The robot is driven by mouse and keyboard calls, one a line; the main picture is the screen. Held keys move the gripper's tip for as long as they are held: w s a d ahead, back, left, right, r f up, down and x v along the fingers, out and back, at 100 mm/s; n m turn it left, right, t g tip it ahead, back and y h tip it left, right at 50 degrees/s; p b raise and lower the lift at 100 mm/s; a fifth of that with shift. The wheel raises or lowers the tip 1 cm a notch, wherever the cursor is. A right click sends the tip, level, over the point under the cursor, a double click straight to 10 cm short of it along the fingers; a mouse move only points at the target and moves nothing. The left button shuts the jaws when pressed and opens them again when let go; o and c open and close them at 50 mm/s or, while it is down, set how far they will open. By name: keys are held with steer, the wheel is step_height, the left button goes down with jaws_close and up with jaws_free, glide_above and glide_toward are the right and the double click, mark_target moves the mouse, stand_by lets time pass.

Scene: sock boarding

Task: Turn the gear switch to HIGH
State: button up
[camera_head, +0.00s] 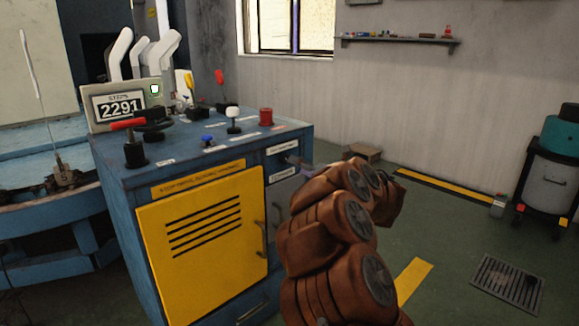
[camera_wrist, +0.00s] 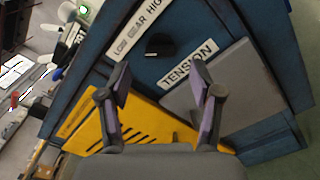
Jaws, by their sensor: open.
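The gear switch is a small black knob (camera_wrist: 158,47) on the blue cabinet (camera_head: 115,215). In the wrist view it sits beside a white label (camera_wrist: 140,33) reading LOW GEAR HIGH. Which way the knob points is hard to tell. My gripper (camera_wrist: 160,68) is open, its two fingers apart on either side of and short of the knob, with nothing between them. The knob appears just beyond the fingertips; I see no contact. In the head view my brown arm reaches toward the cabinet's right side and hides most of the gripper.
A TENSION label (camera_wrist: 188,64) and a grey panel (camera_wrist: 225,88) lie close to the knob. The cabinet top (camera_head: 190,150) carries levers, buttons and a 2291 counter display (camera_head: 118,106). A yellow door (camera_head: 205,240) fills the front.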

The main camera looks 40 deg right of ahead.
mark_target(285, 160)
steer(key=w+b, duration=0.1)
steer(key=w, duration=0.3)
steer(key=shift+w, duration=0.4)
steer(key=c, duration=1.1)
steer(key=shift+c, duration=0.2)
